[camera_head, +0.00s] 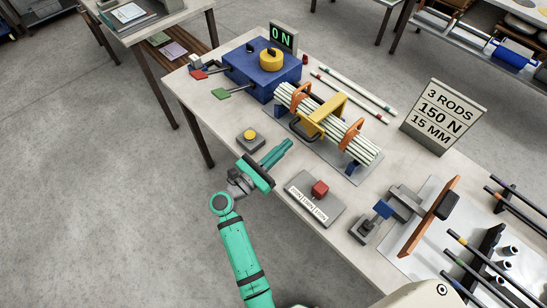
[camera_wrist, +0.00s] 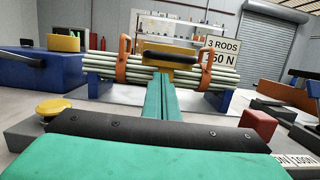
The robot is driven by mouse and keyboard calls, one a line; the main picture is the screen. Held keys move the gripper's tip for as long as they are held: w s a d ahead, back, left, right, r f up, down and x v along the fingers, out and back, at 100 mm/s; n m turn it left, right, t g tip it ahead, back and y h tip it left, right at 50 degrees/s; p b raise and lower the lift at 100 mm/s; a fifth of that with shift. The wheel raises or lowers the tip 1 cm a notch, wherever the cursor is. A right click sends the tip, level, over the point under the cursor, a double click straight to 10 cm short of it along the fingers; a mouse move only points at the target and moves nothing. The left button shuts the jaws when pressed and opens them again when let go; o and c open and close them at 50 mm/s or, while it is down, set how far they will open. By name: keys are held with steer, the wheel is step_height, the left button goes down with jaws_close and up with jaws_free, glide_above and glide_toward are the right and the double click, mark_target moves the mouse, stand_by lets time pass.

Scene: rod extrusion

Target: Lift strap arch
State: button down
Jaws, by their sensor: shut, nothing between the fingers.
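A bundle of pale rods (camera_head: 365,150) lies in a blue-ended cradle on a grey plate. Two orange strap arches stand around it, one toward the blue machine (camera_head: 298,94) and one at the near end (camera_head: 351,134). A yellow arch (camera_head: 331,112) with a dark handle stands over the middle. In the wrist view, the orange arches (camera_wrist: 122,58) and (camera_wrist: 205,66) stand either side of the yellow arch (camera_wrist: 180,68). My gripper (camera_head: 286,147) is shut and empty, left of the bundle and apart from it. Its fingers (camera_wrist: 160,98) point toward the bundle's middle.
A yellow button (camera_head: 249,135) and a red block on a labelled plate (camera_head: 315,207) flank my gripper. A blue machine (camera_head: 262,75) with a yellow knob stands at the back. A "3 RODS 150 N 15 MM" sign (camera_head: 443,116) stands right. A clamp fixture (camera_head: 405,202) is at lower right.

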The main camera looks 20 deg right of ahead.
steer(key=shift+w+d+r, duration=0.25)
steer(key=shift+d+r, duration=0.45)
steer(key=shift+r, duration=0.3)
steer(key=shift+r, duration=0.1)
